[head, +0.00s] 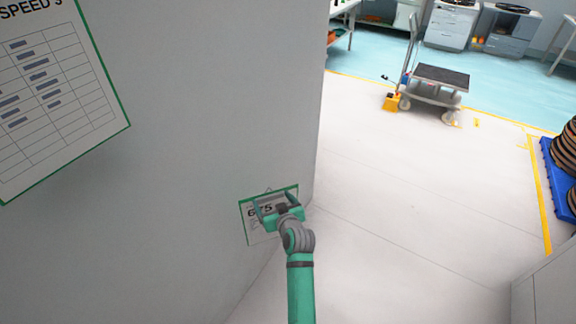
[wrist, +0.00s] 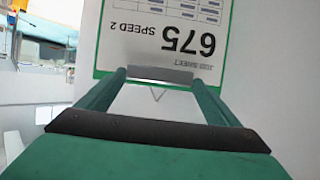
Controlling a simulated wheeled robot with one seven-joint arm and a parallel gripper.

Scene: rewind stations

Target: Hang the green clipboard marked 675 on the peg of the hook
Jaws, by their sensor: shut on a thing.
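The green-edged clipboard marked 675 (head: 257,228) is near the wall's right edge in the head view. In the wrist view the clipboard (wrist: 165,45) fills the upper middle, its text upside down. My gripper (head: 272,208) is shut on the clipboard at its top edge, by the grey clip (wrist: 160,74). The fingers (wrist: 158,78) reach to that clip in the wrist view. A small pale pointed wire or loop (wrist: 157,95) shows just past the clip, between the fingers. I cannot make out the hook's peg, nor whether the board touches the wall.
The grey wall (head: 190,110) fills the left and carries a larger green-edged "SPEED 3" sheet (head: 50,95). The pale floor (head: 420,210) at right is open. A cart (head: 438,85), a blue pallet (head: 560,180) and cabinets (head: 452,25) stand farther off.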

